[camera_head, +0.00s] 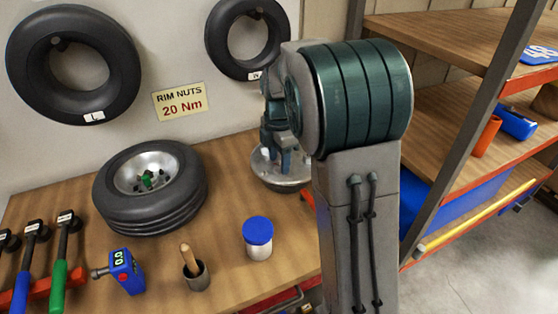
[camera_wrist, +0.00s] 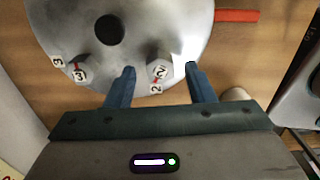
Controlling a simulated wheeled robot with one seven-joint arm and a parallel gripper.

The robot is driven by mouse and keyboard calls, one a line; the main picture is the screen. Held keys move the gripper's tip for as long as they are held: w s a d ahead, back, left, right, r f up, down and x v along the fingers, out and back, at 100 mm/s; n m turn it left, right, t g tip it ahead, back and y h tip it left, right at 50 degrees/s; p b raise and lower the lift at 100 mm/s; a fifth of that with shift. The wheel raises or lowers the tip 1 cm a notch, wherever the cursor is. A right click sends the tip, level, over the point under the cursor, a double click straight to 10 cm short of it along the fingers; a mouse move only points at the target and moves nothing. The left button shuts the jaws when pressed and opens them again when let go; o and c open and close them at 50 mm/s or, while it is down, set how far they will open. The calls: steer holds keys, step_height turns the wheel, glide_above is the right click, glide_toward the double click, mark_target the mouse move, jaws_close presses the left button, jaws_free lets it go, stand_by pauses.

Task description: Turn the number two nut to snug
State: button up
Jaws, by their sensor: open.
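The number two nut (camera_wrist: 159,68) sits on a grey metal rim (camera_wrist: 150,20) in the wrist view. It carries a white 2 label and a red mark, and a second 2 tag sits just below it on the rim's edge. My gripper (camera_wrist: 160,76) is open, with one blue finger on each side of the nut. The fingertips look level with the nut, but I cannot tell whether they touch it. In the head view the rim (camera_head: 266,172) lies on the bench, partly hidden by my arm.
A number three nut (camera_wrist: 78,70) sits left on the rim. In the head view, a tyre on a wheel (camera_head: 150,215), a blue digital tool (camera_head: 126,272), a cup with a brush (camera_head: 196,276) and a blue-lidded jar (camera_head: 258,250) stand on the bench. A sign reads "RIM NUTS 20 Nm" (camera_head: 180,101).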

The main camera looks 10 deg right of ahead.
steer(key=shift+f, duration=0.6)
steer(key=c, duration=1)
